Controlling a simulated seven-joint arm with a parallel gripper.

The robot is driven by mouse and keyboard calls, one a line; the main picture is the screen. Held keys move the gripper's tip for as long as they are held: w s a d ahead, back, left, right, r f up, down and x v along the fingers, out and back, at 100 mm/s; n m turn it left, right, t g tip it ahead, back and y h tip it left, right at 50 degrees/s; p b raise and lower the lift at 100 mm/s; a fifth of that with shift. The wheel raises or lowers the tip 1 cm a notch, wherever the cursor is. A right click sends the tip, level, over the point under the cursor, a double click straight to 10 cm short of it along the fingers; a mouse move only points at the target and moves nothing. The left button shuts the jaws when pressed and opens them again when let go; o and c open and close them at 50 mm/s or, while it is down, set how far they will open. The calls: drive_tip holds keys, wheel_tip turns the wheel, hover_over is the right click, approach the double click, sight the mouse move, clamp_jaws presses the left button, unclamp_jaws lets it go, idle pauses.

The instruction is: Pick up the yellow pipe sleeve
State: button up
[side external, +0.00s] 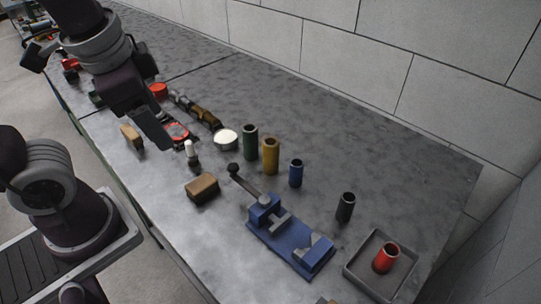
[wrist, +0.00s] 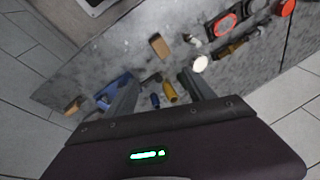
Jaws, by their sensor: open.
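The yellow pipe sleeve (side external: 270,156) stands upright on the grey worktop, between a dark green sleeve (side external: 250,142) and a blue sleeve (side external: 296,173). My gripper (side external: 158,136) is raised above the bench, to the left of the yellow sleeve and apart from it. In the wrist view the yellow sleeve (wrist: 169,91) appears between my two open fingers (wrist: 160,80), well beyond them, with the blue sleeve (wrist: 154,100) beside it. Nothing is between the fingers. The green sleeve is not clearly visible in the wrist view.
A blue vise (side external: 290,240) with a lever stands in front of the sleeves. A black sleeve (side external: 345,207) and a grey tray (side external: 352,268) holding a red sleeve (side external: 386,257) are at right. A white round item (side external: 226,139) and brown block (side external: 202,187) are left. A wall runs behind.

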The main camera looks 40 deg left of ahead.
drive_tip(key=w+f+m+g+y, duration=0.1)
drive_tip(key=w+f+m+y, duration=0.55)
drive_tip(key=w+m, duration=0.4)
drive_tip(key=m+t+y, duration=0.3)
drive_tip(key=m+t, duration=0.2)
drive_tip(key=m, duration=0.6)
approach(272, 148)
drive_tip(key=shift+n, duration=0.25)
drive_tip(key=x, duration=0.5)
drive_tip(key=shift+s+a+f, duration=0.15)
drive_tip(key=shift+s+f, duration=0.15)
drive_tip(key=shift+f, duration=0.1)
drive_tip(key=x, duration=0.6)
drive_tip(key=shift+w+a+r, duration=0.1)
drive_tip(key=shift+w+r, duration=0.15)
drive_tip(key=shift+w, duration=0.3)
drive_tip(key=shift+w+a+f, duration=0.1)
drive_tip(key=shift+a, duration=0.05)
clamp_jaws()
